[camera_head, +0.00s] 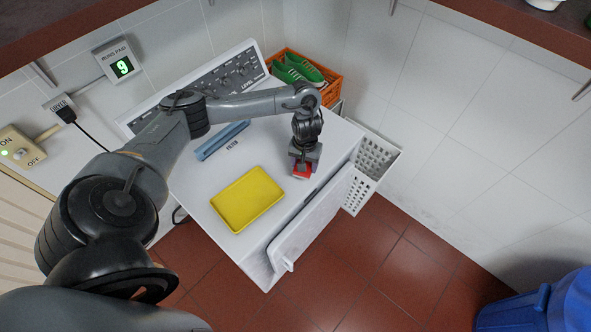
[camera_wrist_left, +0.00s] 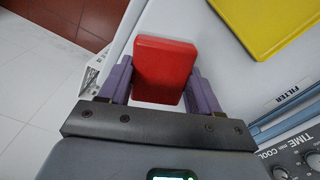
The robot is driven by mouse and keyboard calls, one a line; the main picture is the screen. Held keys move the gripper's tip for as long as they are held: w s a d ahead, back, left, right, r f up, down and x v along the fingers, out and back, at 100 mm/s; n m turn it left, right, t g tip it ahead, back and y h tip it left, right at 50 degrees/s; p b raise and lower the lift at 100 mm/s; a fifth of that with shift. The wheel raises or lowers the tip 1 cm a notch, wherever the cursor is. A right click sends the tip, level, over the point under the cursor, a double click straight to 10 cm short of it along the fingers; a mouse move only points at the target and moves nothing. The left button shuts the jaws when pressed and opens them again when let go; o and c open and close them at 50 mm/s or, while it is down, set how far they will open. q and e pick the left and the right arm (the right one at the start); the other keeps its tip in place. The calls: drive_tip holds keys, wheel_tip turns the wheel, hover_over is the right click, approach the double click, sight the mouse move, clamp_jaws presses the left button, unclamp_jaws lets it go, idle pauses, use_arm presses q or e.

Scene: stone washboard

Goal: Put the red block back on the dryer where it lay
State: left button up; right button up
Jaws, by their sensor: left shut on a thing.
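The red block (camera_head: 302,170) is between the fingers of my left gripper (camera_head: 303,164), at the right side of the white dryer's top (camera_head: 290,142). In the left wrist view the red block (camera_wrist_left: 165,68) fills the gap between the two purple fingers of the left gripper (camera_wrist_left: 163,80), which is shut on it. The block is over the white dryer top; I cannot tell whether it touches the surface. My right gripper is not in view.
A yellow tray (camera_head: 247,198) lies on the dryer's front part, left of the block. A blue filter piece (camera_head: 222,140) lies behind it. An orange crate (camera_head: 327,88) with green shoes stands at the back. A white basket (camera_head: 376,158) hangs at the right. The dryer's front door (camera_head: 312,222) is ajar.

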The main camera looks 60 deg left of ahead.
use_arm(q)
drive_tip(key=a+f, duration=0.1)
drive_tip(key=a, duration=0.2)
drive_tip(key=s+a+f, duration=0.1)
drive_tip(key=shift+a+f+b, duration=0.15)
drive_tip(key=shift+f+b, duration=0.2)
drive_tip(key=shift+f, duration=2)
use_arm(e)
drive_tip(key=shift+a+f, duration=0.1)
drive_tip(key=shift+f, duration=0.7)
use_arm(q)
drive_tip(key=o, duration=1.1)
drive_tip(key=shift+f, duration=0.1)
